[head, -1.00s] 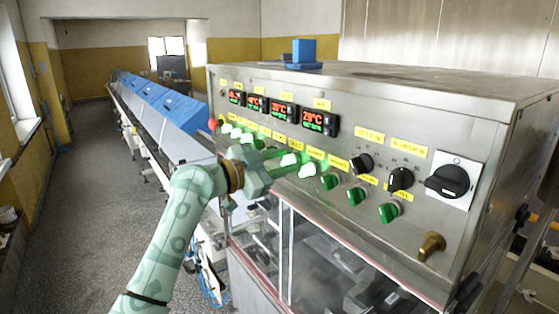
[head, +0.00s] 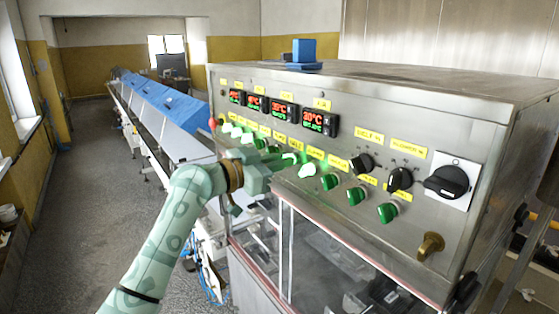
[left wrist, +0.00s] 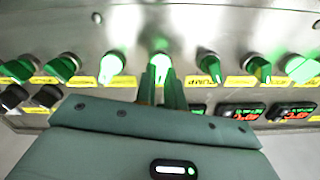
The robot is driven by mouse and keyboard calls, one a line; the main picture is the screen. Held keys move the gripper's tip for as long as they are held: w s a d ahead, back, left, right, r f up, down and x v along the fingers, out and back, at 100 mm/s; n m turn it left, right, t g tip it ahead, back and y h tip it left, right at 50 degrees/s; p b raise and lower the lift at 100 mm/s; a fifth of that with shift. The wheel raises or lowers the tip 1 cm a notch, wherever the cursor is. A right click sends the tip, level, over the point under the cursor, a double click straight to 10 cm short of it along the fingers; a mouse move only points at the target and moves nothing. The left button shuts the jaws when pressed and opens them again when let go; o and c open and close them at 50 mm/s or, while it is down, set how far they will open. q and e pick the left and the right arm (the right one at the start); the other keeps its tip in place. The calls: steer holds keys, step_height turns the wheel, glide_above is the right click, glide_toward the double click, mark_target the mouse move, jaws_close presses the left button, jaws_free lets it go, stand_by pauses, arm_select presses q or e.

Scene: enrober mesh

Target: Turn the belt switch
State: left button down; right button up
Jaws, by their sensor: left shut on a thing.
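A row of green switches runs along the steel control panel (head: 345,155), several of them lit. My left gripper (head: 279,160) is at the panel front, its fingers shut on one lit green switch (head: 290,159). The left wrist view shows the left gripper's fingers (left wrist: 160,84) closed at this switch (left wrist: 159,64), which glows bright green. Its label is hidden behind the fingers, so I cannot read whether it is the belt switch. My right gripper is not in view.
Another lit green switch (head: 307,171) is close to the right of the gripped one. Black knobs (head: 400,179) and a large black rotary switch (head: 448,181) are farther right. Red displays (head: 320,119) sit above. Clear guard panels (head: 310,260) are below. Open floor (head: 65,200) lies left.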

arm_select(q)
steer(key=shift+w+a+f+n+p, duration=0.1)
steer(key=shift+n+p, duration=0.6)
steer(key=shift+n, duration=1.4)
steer(key=shift+w+a+n+p, duration=0.1)
steer(key=shift+n+p, duration=0.55)
steer(key=shift+n, duration=1.45)
steer(key=c, duration=1.5)
jaws_free()
steer(key=b+v, duration=0.4)
steer(key=v, duration=1.2)
steer(key=shift+s+a+b, duration=0.15)
steer(key=shift+b, duration=0.2)
